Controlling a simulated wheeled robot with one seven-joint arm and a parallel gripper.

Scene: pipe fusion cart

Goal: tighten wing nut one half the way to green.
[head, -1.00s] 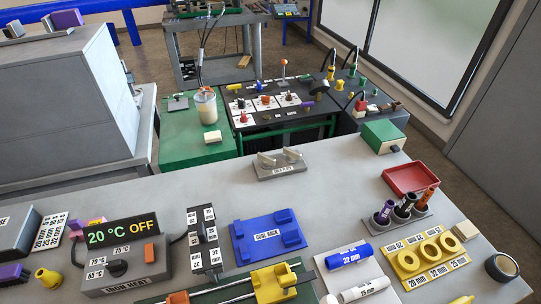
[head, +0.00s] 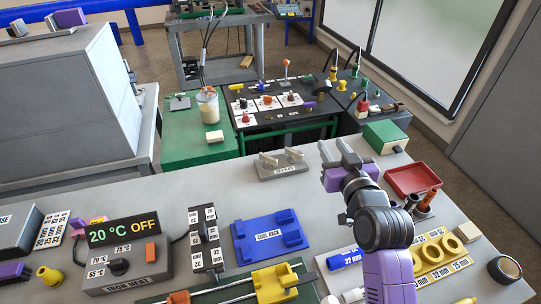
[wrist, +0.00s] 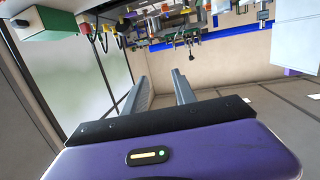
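A grey block (head: 284,172) with a small label sits near the back edge of the grey table in the head view. It carries two beige wing-shaped pieces, a left one (head: 268,159) and a right one (head: 293,154). They look like the wing nuts; which is number one and any green mark are too small to tell. My gripper (head: 335,150) is to the right of the block, apart from it and above the table. Its two fingers stand apart with nothing between them, as the wrist view (wrist: 160,82) also shows.
A red tray (head: 405,181) and a green box (head: 385,137) are right of my gripper. A blue cool rack (head: 268,238) lies in front of the block. An iron heater display (head: 122,232) reads 20 °C OFF. Table left of the block is clear.

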